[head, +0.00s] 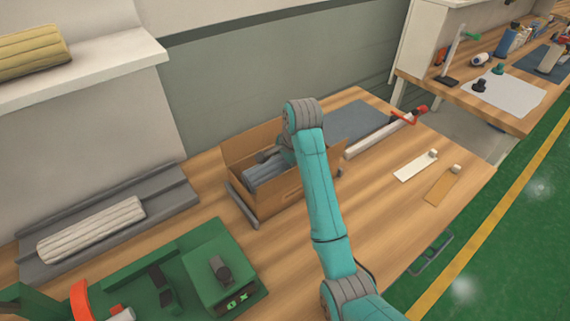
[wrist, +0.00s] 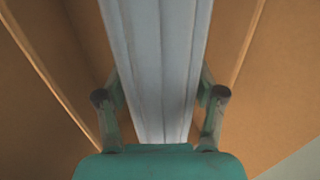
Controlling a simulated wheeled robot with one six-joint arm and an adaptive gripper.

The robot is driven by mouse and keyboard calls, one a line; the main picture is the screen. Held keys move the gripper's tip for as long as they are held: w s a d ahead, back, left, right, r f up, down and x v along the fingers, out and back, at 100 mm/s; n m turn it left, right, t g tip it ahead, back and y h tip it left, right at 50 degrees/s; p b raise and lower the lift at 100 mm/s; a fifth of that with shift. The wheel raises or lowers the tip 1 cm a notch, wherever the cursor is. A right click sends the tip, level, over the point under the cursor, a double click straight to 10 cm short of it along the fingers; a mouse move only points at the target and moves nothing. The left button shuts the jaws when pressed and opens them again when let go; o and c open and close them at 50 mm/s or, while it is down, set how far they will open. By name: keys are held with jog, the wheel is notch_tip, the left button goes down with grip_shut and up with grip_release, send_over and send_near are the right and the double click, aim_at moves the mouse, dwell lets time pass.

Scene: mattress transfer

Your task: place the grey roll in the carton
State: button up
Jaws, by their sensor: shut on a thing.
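The grey roll (head: 262,172) is inside the open brown carton (head: 288,196) in the head view, lying lengthwise between its walls. In the wrist view the roll (wrist: 158,60) runs up the middle between my fingers, with brown carton board (wrist: 278,95) on both sides. My gripper (wrist: 160,100) is shut on the roll. In the head view my arm covers the right part of the carton, and my gripper is mostly hidden behind its own wrist. I cannot tell whether the roll touches the carton floor.
A cream roll (head: 92,230) lies in a grey tray (head: 170,196) at the left. A green machine (head: 205,270) stands in front of it. A yellow roll (head: 30,50) lies on a white shelf. A bar with a red clamp (head: 385,133) lies right of the carton. The bench's front right is mostly clear.

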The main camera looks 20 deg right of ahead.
jog(key=shift+f, duration=0.8)
jog(key=shift+f, duration=0.6)
jog(key=o, duration=1.2)
jog(key=shift+c, duration=0.2)
